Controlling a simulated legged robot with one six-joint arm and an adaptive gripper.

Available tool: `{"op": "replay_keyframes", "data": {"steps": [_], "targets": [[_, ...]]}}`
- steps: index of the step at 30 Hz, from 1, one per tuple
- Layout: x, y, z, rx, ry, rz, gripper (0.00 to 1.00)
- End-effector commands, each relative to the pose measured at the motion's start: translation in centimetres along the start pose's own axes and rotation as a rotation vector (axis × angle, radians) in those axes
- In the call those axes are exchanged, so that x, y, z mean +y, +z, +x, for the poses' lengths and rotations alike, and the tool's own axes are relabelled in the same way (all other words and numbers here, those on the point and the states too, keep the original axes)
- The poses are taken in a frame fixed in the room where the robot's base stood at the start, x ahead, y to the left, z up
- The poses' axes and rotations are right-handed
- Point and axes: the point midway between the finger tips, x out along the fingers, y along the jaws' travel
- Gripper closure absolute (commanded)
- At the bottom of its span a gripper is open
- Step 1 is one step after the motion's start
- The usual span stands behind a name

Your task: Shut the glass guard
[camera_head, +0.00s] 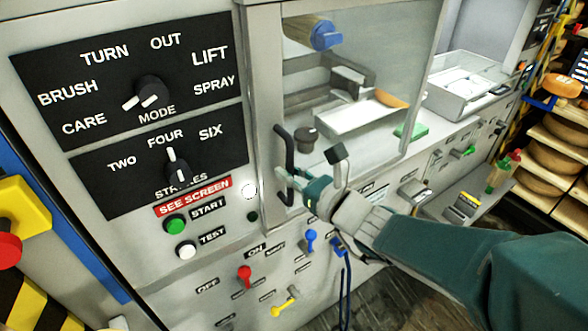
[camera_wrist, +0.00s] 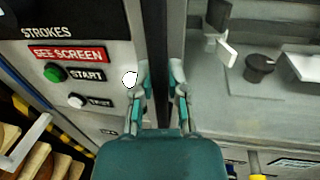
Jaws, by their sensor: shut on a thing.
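The glass guard (camera_head: 385,35) is a clear, framed pane in front of the machine's work bay. Its left edge is close to the grey post beside the control panel; I cannot tell whether a gap is left. A black bar handle (camera_head: 284,150) stands upright at that edge. My gripper (camera_head: 287,183) is shut on the lower part of the handle. In the wrist view the fingers of my gripper (camera_wrist: 162,80) lie on both sides of the dark handle (camera_wrist: 155,40).
A black control panel (camera_head: 70,88) with dials is at the left, with a green start button (camera_head: 175,224) below. Coloured levers, including a red one (camera_head: 244,273), stick out under the guard. Inside the bay are a white tray (camera_head: 345,118) and a dark knob (camera_head: 306,136). Cheese shelves (camera_head: 558,150) stand at right.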

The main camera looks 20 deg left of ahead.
Motion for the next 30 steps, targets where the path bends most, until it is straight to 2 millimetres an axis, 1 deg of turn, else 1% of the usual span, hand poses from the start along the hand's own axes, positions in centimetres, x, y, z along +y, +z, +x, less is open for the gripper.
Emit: {"op": "replay_keyframes", "data": {"steps": [1, 3, 4, 6, 15, 18, 20, 27, 30], "targets": [[0.3, 0.1, 0.0, -0.003, 0.01, -0.002, 1.0], [0.4, 0.1, 0.0, -0.003, 0.011, -0.003, 1.0], [0.4, 0.1, 0.0, -0.003, 0.011, -0.003, 0.73], [0.4, 0.1, 0.0, -0.003, 0.01, -0.002, 0.46], [0.1, 0.0, 0.0, -0.002, 0.006, -0.001, 0.46], [0.1, 0.1, -0.4, -0.002, 0.004, 0.0, 0.46], [0.0, 0.0, -1.0, -0.002, 0.003, 0.0, 0.46], [0.1, 0.0, -5.0, -0.002, 0.003, -0.001, 0.46], [0.1, -0.1, -6.3, -0.002, 0.004, -0.003, 0.46]]}}
